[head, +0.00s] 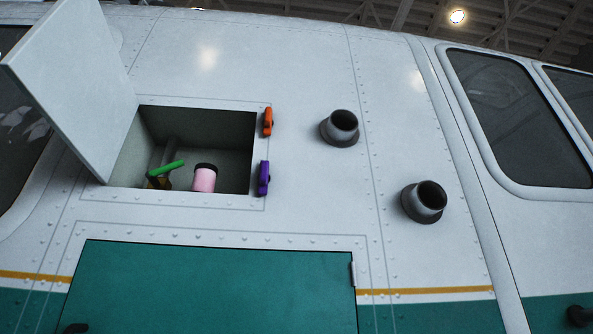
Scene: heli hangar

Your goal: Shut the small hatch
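The small hatch (75,85) is a white panel in the head view. It stands wide open, swung out to the left of its opening. The opening's compartment (215,128) is a grey box recessed in the white helicopter side. Inside it are a pink jar with a dark lid (204,179) and a green-handled item (166,169). An orange latch (268,122) and a purple latch (264,178) sit on the right edge of the frame, both roughly upright. My gripper is not in view.
Two dark round pipe stubs (341,127) (425,201) stick out of the skin to the right of the compartment. A larger teal door (210,290) lies below it, closed. Dark windows (515,115) are at the right. The skin between is clear.

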